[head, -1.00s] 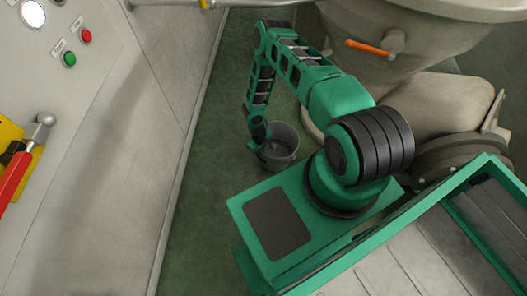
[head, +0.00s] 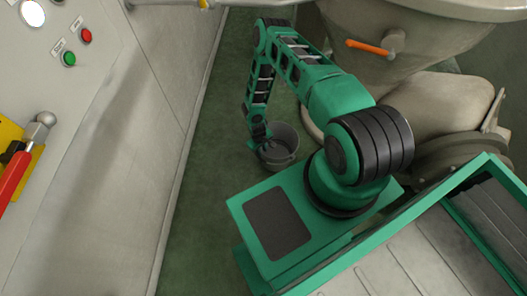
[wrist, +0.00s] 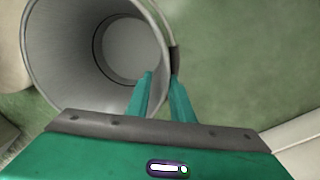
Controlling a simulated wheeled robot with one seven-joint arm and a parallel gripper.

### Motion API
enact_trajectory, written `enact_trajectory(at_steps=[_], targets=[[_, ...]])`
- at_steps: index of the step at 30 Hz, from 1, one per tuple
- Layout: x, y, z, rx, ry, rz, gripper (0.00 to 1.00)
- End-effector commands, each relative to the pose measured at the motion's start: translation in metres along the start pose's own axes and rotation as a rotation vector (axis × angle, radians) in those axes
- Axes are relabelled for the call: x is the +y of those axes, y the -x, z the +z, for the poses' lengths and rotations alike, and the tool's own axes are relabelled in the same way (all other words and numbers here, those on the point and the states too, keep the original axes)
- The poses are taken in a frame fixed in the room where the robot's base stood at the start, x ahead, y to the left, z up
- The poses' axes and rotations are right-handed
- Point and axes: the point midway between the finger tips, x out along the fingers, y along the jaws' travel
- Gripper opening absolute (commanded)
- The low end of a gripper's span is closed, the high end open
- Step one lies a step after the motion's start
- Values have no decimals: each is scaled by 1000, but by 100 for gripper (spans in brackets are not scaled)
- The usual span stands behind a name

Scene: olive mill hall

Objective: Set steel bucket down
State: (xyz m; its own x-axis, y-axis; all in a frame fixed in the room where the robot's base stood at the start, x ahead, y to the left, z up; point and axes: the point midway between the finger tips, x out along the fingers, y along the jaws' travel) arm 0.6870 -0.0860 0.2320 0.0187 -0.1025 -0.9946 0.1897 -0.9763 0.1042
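The steel bucket (head: 287,157) hangs or stands low over the green floor, just left of my base; I cannot tell whether its bottom touches the floor. My gripper (head: 262,146) is at its left rim in the head view. In the wrist view the bucket (wrist: 65,60) opens towards the camera, with its round bottom visible inside. My gripper (wrist: 161,75) straddles the rim, one finger inside and one outside, and appears shut on it. A dark piece sits by the outer fingertip. The lower part of the bucket's rim is hidden behind my gripper's body.
A pale wall panel (head: 125,130) with buttons and a red-handled lever (head: 14,175) runs along the left. Green floor (head: 215,140) lies clear between it and the bucket. A large grey machine (head: 440,100) with an orange handle (head: 367,47) stands to the right.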

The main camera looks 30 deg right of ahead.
Motion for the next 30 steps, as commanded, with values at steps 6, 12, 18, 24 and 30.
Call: enact_trajectory(at_steps=[6,12,18,24,30], targets=[[1,36,-1,2,2,1,21],[1,72,-1,1,2,1,21],[0,99,0,1,1,1,21],[0,111,0,0,1,0,21],[0,113,0,-1,0,0,21]])
